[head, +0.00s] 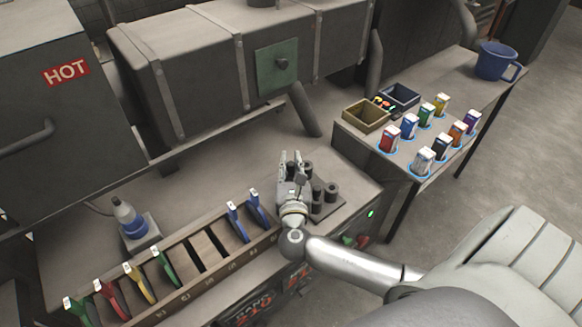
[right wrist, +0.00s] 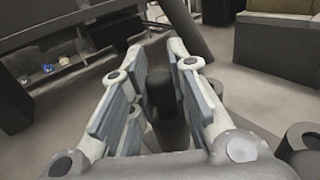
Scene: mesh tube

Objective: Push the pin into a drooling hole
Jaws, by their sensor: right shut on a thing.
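My right gripper (head: 291,162) is over the right end of the workbench, beside a group of dark cylindrical pins (head: 331,190) on a dark holder plate (head: 343,207). In the right wrist view the gripper's fingers (right wrist: 156,62) are shut on a dark upright pin (right wrist: 161,86) with a narrower top. The pin's lower part is partly hidden by the fingers and palm. More dark cylinders (right wrist: 303,138) stand at the lower right of that view. I cannot make out a drooling hole in either view. My left gripper is not in view.
A long grey machine body (head: 195,70) with a green square plate (head: 270,58) stands behind the bench. A rack of coloured handles (head: 195,255) runs along the front. A side table (head: 350,143) holds small cartons, two boxes and a blue mug (head: 494,62).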

